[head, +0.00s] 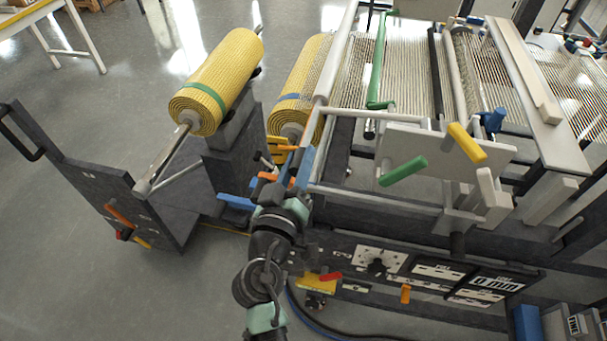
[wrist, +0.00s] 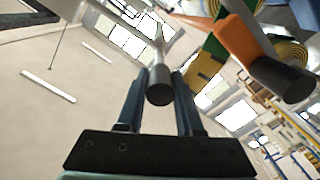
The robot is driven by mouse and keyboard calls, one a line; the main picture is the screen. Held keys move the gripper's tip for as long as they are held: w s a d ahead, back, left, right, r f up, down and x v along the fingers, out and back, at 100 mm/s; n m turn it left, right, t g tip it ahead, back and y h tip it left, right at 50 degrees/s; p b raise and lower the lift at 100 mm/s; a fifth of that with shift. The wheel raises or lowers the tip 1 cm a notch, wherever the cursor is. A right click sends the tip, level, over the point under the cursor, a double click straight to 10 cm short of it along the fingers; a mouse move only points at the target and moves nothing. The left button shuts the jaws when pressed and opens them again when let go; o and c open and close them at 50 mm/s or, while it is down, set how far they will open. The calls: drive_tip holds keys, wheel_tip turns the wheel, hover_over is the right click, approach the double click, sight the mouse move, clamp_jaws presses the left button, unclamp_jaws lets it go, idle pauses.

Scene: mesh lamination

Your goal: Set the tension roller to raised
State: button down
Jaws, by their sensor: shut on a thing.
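My gripper (head: 303,166) is at the left end of the machine's near side. In the wrist view its two dark blue fingers (wrist: 160,88) are closed on either side of a grey rounded rod end (wrist: 160,94). An orange handle (wrist: 245,48) with a black end is just right of the fingers there, apart from them. In the head view a long grey roller (head: 337,52) runs along the mesh edge above my gripper. I cannot tell which part is the tension roller; my arm hides the held rod there.
A yellow mesh roll (head: 215,80) sits on a dark cart at left. Another yellow roll (head: 300,80) is beside the machine. Green (head: 403,171) and yellow (head: 466,143) handles stick out to the right of my gripper. A control panel (head: 380,262) is below. Grey floor is open at lower left.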

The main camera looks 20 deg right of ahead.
wheel_tip(320, 180, up, 2)
drive_tip(key=shift+w+a+r, duration=0.1)
drive_tip(key=shift+w+a, duration=0.05)
drive_tip(key=c, duration=0.8)
unclamp_jaws()
drive_tip(key=shift+c, duration=0.2)
drive_tip(key=shift+f, duration=0.25)
drive_tip(key=shift+s+a+f, duration=0.15)
drive_tip(key=shift+s+f, duration=0.05)
drive_tip(key=shift+s, duration=0.25)
drive_tip(key=b+v, duration=0.4)
drive_tip(key=v, duration=0.8)
drive_tip(key=shift+r, duration=0.2)
